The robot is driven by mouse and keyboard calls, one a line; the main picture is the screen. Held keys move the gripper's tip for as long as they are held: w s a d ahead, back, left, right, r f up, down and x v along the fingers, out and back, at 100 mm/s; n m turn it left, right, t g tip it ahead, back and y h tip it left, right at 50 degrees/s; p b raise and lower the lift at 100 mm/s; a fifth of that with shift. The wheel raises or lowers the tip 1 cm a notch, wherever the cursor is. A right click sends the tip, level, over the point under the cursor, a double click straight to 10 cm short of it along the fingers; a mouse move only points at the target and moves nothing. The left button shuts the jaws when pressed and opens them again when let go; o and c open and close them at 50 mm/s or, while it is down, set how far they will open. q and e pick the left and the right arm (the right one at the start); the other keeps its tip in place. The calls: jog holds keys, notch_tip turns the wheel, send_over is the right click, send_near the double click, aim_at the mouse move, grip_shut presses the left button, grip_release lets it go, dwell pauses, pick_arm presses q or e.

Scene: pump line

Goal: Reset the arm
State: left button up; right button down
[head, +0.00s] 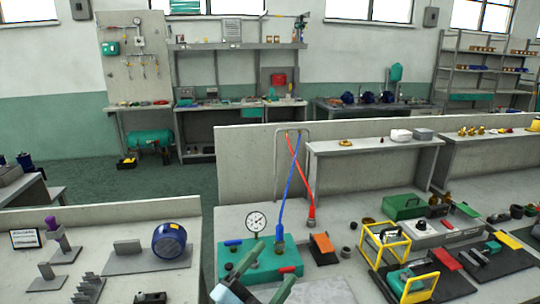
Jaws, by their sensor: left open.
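My left gripper (266,273) shows at the bottom middle of the head view. Its two green-grey fingers are spread apart, with nothing seen between them. It is in front of a teal test block (292,258) and hides part of it. A round pressure gauge (257,221) stands on the block. I cannot tell whether the fingers touch the block. My right gripper is not in view.
A red hose (307,188) and a blue hose (290,185) hang from a grey frame behind the block. The right bench holds a yellow-framed unit (385,244), a green case (404,206) and dark mats. A blue motor (169,240) sits on the left bench.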

pick_arm(q)
jog(key=s+a+f+n+g+y, duration=0.1)
jog(key=s+a+f+n+y, duration=0.2)
jog(key=a+f+n+y, duration=0.55)
jog(key=s+a+f+n+g+y, duration=0.2)
jog(key=s+a+f+n+y, duration=0.1)
jog(key=a+f+n+y, duration=0.55)
jog(key=s+a+f+g+h, duration=0.1)
jog(key=s+a+f+g, duration=0.2)
jog(key=s, duration=0.5)
jog(key=s+a+f+g+h, duration=0.1)
jog(key=s+f+g, duration=0.3)
jog(key=s, duration=0.5)
jog(key=s+a+f+g+h, duration=0.1)
jog(key=s+a+f+g, duration=0.15)
jog(key=s+g, duration=0.4)
jog(key=w+d+f+t+h, duration=0.1)
jog(key=w+f+t, duration=0.3)
jog(key=f+t, duration=0.5)
jog(key=shift+w+d+f+h, duration=0.35)
jog(key=shift+d+f, duration=0.1)
jog(key=shift+d, duration=0.45)
